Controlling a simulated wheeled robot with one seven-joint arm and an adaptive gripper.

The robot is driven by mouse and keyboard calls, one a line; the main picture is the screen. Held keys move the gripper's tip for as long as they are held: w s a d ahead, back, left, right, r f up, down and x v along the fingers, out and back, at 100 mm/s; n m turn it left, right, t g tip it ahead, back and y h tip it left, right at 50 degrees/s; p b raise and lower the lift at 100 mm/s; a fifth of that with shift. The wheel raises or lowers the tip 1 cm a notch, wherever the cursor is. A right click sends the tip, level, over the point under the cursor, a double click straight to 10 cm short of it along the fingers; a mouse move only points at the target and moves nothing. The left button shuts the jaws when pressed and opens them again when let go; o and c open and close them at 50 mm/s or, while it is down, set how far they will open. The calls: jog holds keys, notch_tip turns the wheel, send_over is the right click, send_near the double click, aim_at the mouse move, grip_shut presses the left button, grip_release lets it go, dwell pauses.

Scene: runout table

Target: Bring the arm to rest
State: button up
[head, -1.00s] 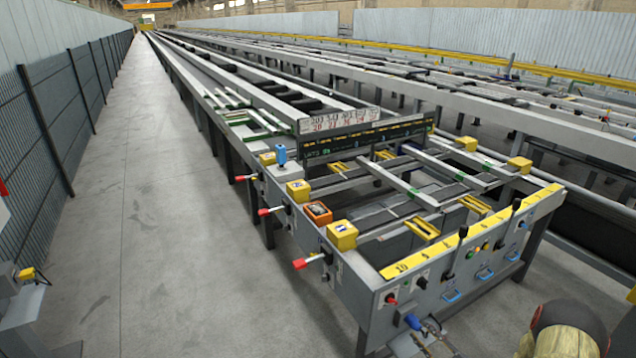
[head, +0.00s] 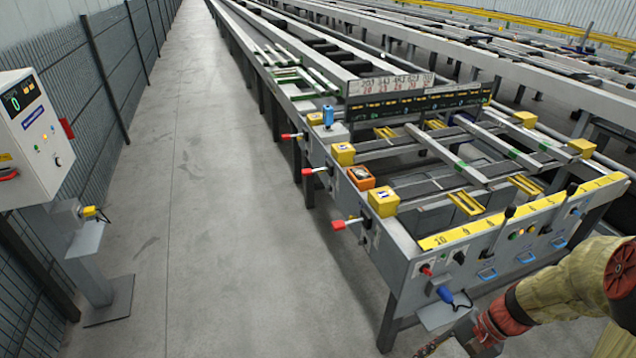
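My arm (head: 565,290) shows at the lower right of the head view. It wears a yellowish fabric cover with dark red bands and reaches left and down, in front of the runout table's near right part. Its far part runs to the bottom edge of the picture. I cannot tell how much room lies between arm and panel.
A blue plug (head: 445,295) with a cable sits low on the panel. Red-tipped levers (head: 338,224) stick out from the table's left side. A grey control box (head: 35,135) on a post stands at left by a mesh fence (head: 85,50). The floor aisle (head: 200,220) between is clear.

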jog(key=s+a+r+n+t+h, duration=0.1)
jog(key=a+r+n+t+h, duration=0.1)
jog(key=r, duration=0.6)
jog(key=s+a+r+n+t+h+p, duration=0.1)
jog(key=r+n, duration=0.3)
jog(key=r, duration=0.5)
jog(key=s+a+r+n+t+h, duration=0.2)
jog(key=a+r+n+t+h, duration=0.1)
jog(key=r, duration=0.5)
jog(key=shift+s+a+r+n+h+p, duration=0.15)
jog(key=shift+r+n+h+p, duration=0.1)
jog(key=shift+n+h+p, duration=0.25)
jog(key=shift+a, duration=0.1)
